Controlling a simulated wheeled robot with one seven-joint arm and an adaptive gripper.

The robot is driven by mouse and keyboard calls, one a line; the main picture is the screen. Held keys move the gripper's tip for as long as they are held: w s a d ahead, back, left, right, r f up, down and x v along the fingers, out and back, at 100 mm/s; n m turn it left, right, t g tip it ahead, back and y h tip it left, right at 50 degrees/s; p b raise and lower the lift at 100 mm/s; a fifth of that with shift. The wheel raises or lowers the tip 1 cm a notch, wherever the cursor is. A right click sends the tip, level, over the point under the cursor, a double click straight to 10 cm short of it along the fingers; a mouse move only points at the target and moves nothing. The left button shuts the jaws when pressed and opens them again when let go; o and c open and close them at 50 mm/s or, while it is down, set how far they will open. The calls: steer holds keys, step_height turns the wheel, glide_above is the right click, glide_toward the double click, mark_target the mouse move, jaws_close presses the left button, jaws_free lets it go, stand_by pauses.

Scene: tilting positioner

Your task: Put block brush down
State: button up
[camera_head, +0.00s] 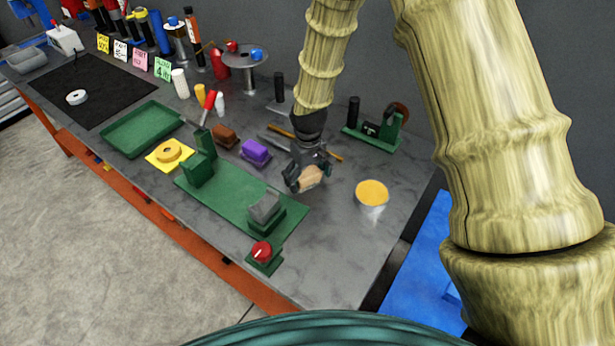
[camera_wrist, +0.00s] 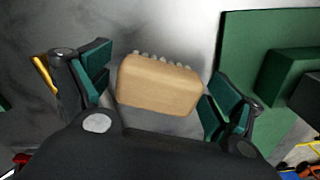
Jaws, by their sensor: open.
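The block brush (camera_wrist: 158,84) is a tan wooden block with pale bristles showing along its far edge in the wrist view. In the head view the brush (camera_head: 312,177) is low over or on the grey bench top, right of the green positioner. My gripper (camera_head: 307,181) is open around it. In the wrist view a dark green finger pad stands on each side of the brush, with a narrow gap on the left and a smaller one on the right. Whether the bristles touch the bench cannot be told for certain.
The green positioner plate (camera_head: 228,203) lies left of my gripper. A purple block (camera_head: 255,152) and a brown block (camera_head: 225,137) are behind it. A can with a yellow top (camera_head: 371,196) stands right. A red knob (camera_head: 261,252) is near the front edge. Bare bench lies in front.

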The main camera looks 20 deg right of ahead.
mark_target(308, 173)
steer(key=shift+r, duration=0.15)
step_height(308, 173, up, 12)
steer(key=b, duration=0.3)
stand_by(0.4)
stand_by(0.4)
